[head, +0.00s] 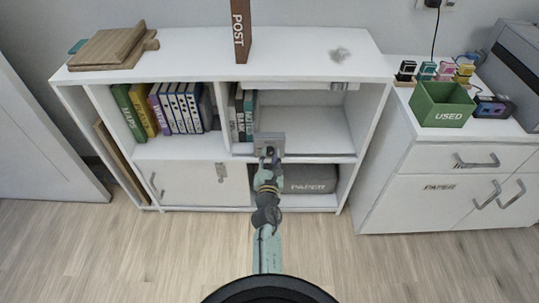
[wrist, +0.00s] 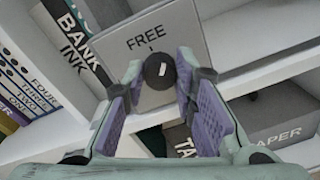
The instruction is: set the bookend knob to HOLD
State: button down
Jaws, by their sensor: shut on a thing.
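The bookend is a grey upright plate (head: 262,137) at the middle shelf of the white shelf desk, right of some books. It also shows in the wrist view (wrist: 118,52), with the word FREE and a short tick above its round black knob (wrist: 157,72). The knob has a short slanted white mark on its face. My gripper (wrist: 160,82) is shut on the knob, one fingertip at each side. In the head view my gripper (head: 268,162) is in front of the bookend. I see no HOLD label; the plate's right side is partly hidden by a finger.
Books stand left of the bookend, one marked BANK INK (wrist: 85,45). The shelf right of it is clear (head: 305,130). Below is a dark grey PAPER box (head: 310,180). A brown POST block (head: 241,35) stands on top. A green USED bin (head: 441,105) is at right.

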jog(key=m+p, duration=0.1)
jog(key=m, duration=0.6)
jog(key=shift+d+r+p, duration=0.1)
jog(key=shift+p, duration=0.2)
jog(key=m+y+p, duration=0.1)
jog(key=m, duration=0.5)
jog(key=shift+p, duration=0.35)
jog(key=m+p, duration=0.2)
jog(key=m, duration=0.5)
jog(key=shift+w+p, duration=0.1)
jog(key=shift+p, duration=0.3)
jog(key=m+p, duration=0.1)
jog(key=m, duration=0.5)
jog(key=shift+m+p, duration=0.3)
jog(key=shift+p, duration=0.1)
jog(key=m, duration=1)
jog(key=shift+f+t, duration=0.2)
jog(key=shift+t, duration=0.1)
jog(key=m+b, duration=0.2)
jog(key=m, duration=0.3)
jog(key=shift+m, duration=0.3)
jog(key=shift+m+b, duration=1.3)
jog(key=shift+m, duration=0.8)
